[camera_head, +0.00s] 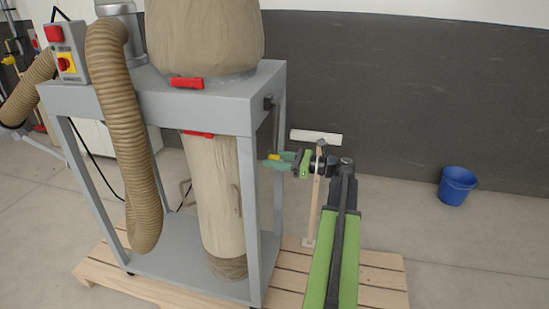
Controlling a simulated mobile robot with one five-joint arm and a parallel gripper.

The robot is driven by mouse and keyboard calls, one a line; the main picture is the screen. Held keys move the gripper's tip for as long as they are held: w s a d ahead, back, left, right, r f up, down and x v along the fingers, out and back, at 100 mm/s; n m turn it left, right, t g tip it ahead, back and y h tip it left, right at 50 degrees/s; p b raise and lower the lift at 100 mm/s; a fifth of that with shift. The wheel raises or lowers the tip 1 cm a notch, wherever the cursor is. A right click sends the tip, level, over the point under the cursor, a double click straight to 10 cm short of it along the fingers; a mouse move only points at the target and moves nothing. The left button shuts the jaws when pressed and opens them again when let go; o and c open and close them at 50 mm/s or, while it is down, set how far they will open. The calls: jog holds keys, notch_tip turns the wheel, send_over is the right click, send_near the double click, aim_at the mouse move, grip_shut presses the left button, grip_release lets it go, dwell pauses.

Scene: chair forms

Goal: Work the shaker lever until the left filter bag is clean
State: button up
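A tan filter bag (207,35) bulges above the grey machine frame, its top cut off by the picture edge. A second tan bag (215,190) hangs below the deck, with a dark band at its foot. Which one is the left filter bag I cannot tell. A grey lever (276,125) hangs from a black pivot at the frame's right side, with a small yellow piece at its lower end. My gripper (272,160), with green fingers, is at that lower end. The fingers overlap the yellow piece; whether they close on it is too small to tell.
The machine frame (190,105) stands on a wooden pallet (375,275). A ribbed hose (125,130) hangs at left near a switch box (66,50). A wooden post with a white crosspiece (316,137) stands behind my arm. A blue bucket (457,186) stands on clear floor at right.

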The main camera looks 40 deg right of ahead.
jog(key=s+a, duration=0.1)
jog(key=s+a+r, duration=0.1)
jog(key=a, duration=0.1)
jog(key=shift+r+p, duration=0.15)
jog(key=shift+p, duration=0.25)
jog(key=shift+a, duration=0.15)
jog(key=a+r+p, duration=0.1)
jog(key=s+a+r+p, duration=0.2)
jog(key=a, duration=0.1)
jog(key=shift+s+r+p, duration=0.25)
jog(key=shift+r+p, duration=0.05)
jog(key=shift+d+f, duration=0.1)
jog(key=shift+f, duration=0.05)
